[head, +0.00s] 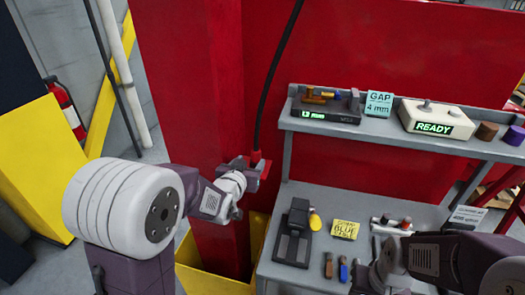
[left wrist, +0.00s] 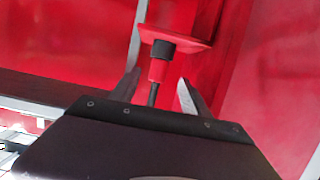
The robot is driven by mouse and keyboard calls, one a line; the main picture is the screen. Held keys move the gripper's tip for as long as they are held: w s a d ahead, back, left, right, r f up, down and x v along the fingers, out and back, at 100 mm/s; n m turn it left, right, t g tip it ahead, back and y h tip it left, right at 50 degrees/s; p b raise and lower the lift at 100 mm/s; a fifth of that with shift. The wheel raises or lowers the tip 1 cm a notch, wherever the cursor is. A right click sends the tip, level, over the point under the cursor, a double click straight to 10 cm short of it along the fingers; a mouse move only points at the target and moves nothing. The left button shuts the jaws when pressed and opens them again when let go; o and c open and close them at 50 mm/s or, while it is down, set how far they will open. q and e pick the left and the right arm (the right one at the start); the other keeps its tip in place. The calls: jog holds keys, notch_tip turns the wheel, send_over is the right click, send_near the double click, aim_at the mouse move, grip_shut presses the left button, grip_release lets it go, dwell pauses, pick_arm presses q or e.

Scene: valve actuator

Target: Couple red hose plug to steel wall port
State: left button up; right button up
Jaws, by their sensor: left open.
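The red hose plug (left wrist: 158,70) has a black collar and sits against a flat red bracket (left wrist: 195,42) in the left wrist view. A black hose (head: 272,85) hangs down to it along the red pillar in the head view. My left gripper (head: 240,190) is at the pillar beside the red bracket (head: 262,168). In the left wrist view my left gripper (left wrist: 158,93) is open, its fingers on either side of the plug and hose with gaps showing. My right gripper (head: 372,275) is low at the bench, its jaws unclear. I cannot make out the steel wall port for sure.
A grey bench (head: 330,200) holds a black stand (head: 294,232), a yellow note (head: 345,229) and small tools. The shelf above carries a gauge box (head: 325,108) and a READY box (head: 436,119). A yellow bin (head: 205,280) stands below the pillar.

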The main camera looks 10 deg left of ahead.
aim_at(255, 156)
pick_arm(q)
jog(key=shift+a+r, duration=0.1)
jog(key=shift+r, duration=0.05)
jog(key=w, duration=0.1)
jog(key=w+d+f, duration=0.1)
jog(key=w, duration=0.1)
jog(key=w+p, duration=0.1)
jog(key=shift+w+d+f, duration=0.15)
jog(key=shift+w+d, duration=0.05)
jog(key=shift+w, duration=0.05)
jog(key=shift+a, duration=0.2)
jog(key=shift+w+a, duration=0.2)
jog(key=p+x, duration=0.1)
jog(key=x, duration=0.3)
jog(key=shift+w+p, duration=0.1)
jog(key=shift+p, duration=0.25)
jog(key=shift+w+f, duration=0.2)
jog(key=shift+w, duration=0.15)
pick_arm(e)
jog(key=shift+w+d+r, duration=0.1)
jog(key=shift+d+r, duration=0.05)
jog(key=shift+r, duration=0.5)
jog(key=shift+w+d+r, duration=0.1)
jog(key=shift+d+r, duration=0.05)
jog(key=shift+r, duration=0.45)
